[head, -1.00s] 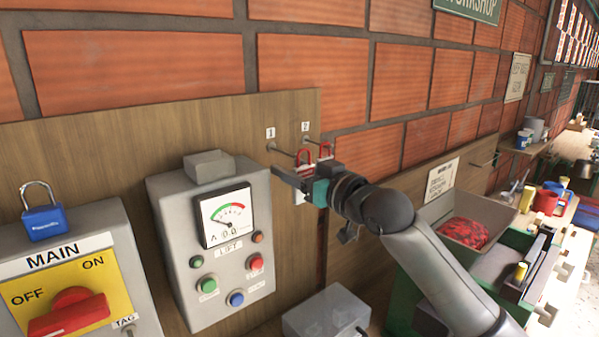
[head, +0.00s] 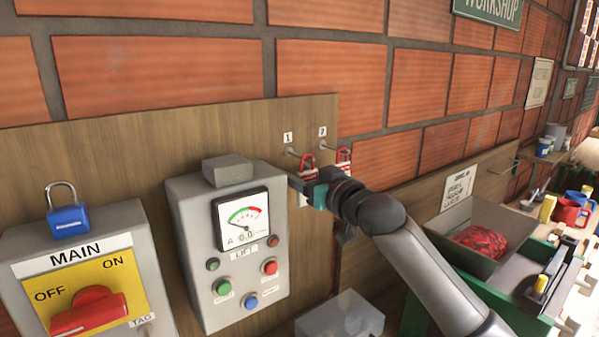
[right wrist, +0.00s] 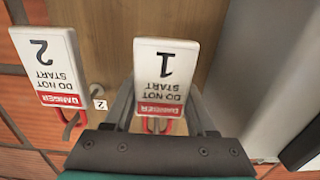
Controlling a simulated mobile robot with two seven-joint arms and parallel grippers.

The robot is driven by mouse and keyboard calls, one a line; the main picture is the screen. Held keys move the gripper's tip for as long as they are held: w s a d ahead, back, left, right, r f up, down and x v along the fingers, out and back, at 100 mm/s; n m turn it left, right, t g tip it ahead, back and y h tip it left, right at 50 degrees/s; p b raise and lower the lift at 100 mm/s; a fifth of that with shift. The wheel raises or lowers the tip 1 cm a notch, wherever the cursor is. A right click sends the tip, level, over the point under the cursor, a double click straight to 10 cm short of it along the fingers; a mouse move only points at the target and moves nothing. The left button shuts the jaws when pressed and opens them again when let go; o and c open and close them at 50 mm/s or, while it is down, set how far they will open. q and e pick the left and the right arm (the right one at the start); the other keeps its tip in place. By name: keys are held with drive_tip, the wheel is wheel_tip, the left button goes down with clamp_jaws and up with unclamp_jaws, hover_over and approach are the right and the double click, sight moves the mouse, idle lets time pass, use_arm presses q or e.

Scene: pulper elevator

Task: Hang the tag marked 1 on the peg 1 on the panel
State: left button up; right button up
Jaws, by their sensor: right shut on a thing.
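The white tag marked 1 (right wrist: 166,72), with a red danger band, shows upside down in the right wrist view between the fingers of my right gripper (right wrist: 160,100), which is shut on it. In the head view my right gripper (head: 304,188) is in front of the panel (head: 130,150), below the label 1 (head: 288,137). The tag's red loop (head: 307,162) is at the outer end of peg 1 (head: 293,152); I cannot tell whether the peg passes through it. The tag marked 2 (right wrist: 45,65) hangs at peg 2 (head: 328,147), to the right. My left gripper is not in view.
The grey lift control box (head: 185,230) with a dial is left of my right gripper. Further left are the main switch box (head: 20,240) and a blue padlock (head: 68,220). A grey box (head: 340,318) is below; an open bin (head: 490,215) is at right.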

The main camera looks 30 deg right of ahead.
idle(0.4)
drive_tip(key=o, duration=1.4)
drive_tip(key=shift+s+d+b, duration=0.2)
drive_tip(key=shift+s+b, duration=0.45)
drive_tip(key=shift+s, duration=1.9)
drive_tip(key=shift+s+d+b, duration=0.2)
drive_tip(key=shift+s+b, duration=0.45)
drive_tip(key=shift+s, duration=1.85)
drive_tip(key=shift+s+d+b, duration=0.2)
drive_tip(key=shift+s+b, duration=0.45)
drive_tip(key=shift+s, duration=1.9)
